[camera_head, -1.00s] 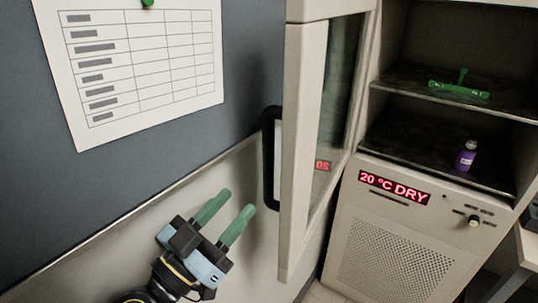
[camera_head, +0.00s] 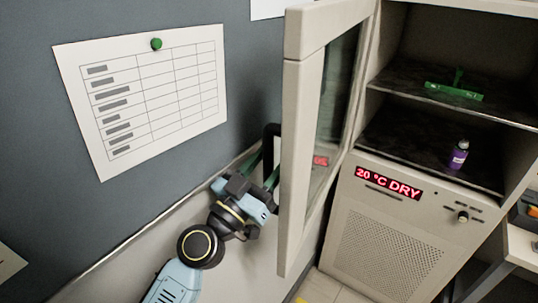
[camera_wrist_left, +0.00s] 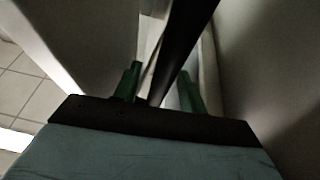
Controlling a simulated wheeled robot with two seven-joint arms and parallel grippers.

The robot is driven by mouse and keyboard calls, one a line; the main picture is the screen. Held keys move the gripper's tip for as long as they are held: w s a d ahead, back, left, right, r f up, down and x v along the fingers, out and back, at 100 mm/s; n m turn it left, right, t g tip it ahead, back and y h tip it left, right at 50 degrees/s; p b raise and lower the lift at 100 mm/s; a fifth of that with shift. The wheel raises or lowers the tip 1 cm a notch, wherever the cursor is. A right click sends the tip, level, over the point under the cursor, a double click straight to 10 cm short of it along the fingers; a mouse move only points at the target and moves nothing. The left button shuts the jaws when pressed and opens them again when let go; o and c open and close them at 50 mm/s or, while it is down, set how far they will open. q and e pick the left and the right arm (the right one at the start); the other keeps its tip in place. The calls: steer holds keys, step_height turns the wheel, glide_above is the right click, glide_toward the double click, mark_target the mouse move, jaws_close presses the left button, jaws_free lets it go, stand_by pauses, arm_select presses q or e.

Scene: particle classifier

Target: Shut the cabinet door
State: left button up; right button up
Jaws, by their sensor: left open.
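The cabinet door (camera_head: 296,165) is pale with a glass pane and stands swung wide open, left of the cabinet (camera_head: 345,225). Its black vertical handle (camera_head: 271,131) is on the door's left-facing side. My left gripper (camera_head: 267,168) is at the handle, partly hiding its lower part. In the left wrist view the dark handle (camera_wrist_left: 182,42) runs between the two green fingers of the gripper (camera_wrist_left: 160,78), which are open around it and apart. My right gripper is not in view.
Inside the cabinet are a green holder (camera_head: 454,91) on the upper shelf and a purple bottle (camera_head: 458,155) below. A red "20 °C DRY" display (camera_head: 388,184) is on its front. A wall with a pinned chart (camera_head: 150,100) is at the left.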

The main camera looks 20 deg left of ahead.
arm_select(q)
jaws_close()
stand_by(0.3)
